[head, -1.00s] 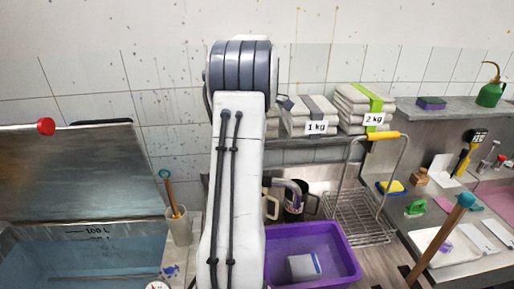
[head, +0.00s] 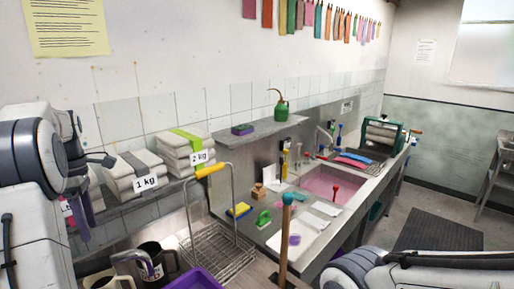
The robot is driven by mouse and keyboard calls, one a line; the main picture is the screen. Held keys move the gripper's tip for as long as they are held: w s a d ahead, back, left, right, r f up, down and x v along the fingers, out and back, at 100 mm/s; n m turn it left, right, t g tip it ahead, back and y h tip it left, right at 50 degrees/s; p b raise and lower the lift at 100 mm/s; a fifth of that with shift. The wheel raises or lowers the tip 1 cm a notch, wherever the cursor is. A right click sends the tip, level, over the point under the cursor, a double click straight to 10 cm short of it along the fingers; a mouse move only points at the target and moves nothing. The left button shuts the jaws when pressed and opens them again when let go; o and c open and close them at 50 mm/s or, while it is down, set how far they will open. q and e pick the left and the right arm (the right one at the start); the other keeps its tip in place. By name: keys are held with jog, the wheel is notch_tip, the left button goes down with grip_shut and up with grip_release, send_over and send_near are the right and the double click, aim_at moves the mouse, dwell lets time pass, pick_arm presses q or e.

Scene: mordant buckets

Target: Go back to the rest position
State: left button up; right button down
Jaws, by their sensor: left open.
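My left arm stands at the left edge of the head view. My left gripper (head: 85,214) hangs down beside it, with purplish fingers in front of the stacked bags. It is open and I see nothing held in it. Part of my right arm (head: 430,270) lies across the bottom right corner. My right gripper is outside the picture.
Bag stacks marked 1 kg (head: 136,170) and 2 kg (head: 184,150) sit on a shelf near my left gripper. Below are a dark mug (head: 157,262), a wire basket (head: 215,250) and a purple tub (head: 192,280). A teal-topped stick (head: 286,235) stands before the counter.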

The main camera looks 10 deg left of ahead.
pick_arm(q)
jog(key=d+f+m+t+y+b, duration=0.15)
jog(key=d+f+m, duration=0.25)
jog(key=d+m, duration=0.75)
jog(key=d+f+m+h+b, duration=0.1)
jog(key=d+f+m+b, duration=0.3)
jog(key=d, duration=1.4)
jog(key=s+d+f+m+b, duration=0.1)
jog(key=s+d+f+m, duration=0.3)
jog(key=s+d+m, duration=0.2)
jog(key=s+d+f+m+b, duration=0.2)
jog(key=s+d+f+m, duration=0.3)
jog(key=s+m, duration=0.5)
jog(key=shift+s+d+f+m, duration=0.15)
jog(key=shift+s+d+m, duration=0.2)
jog(key=shift+s+d, duration=0.55)
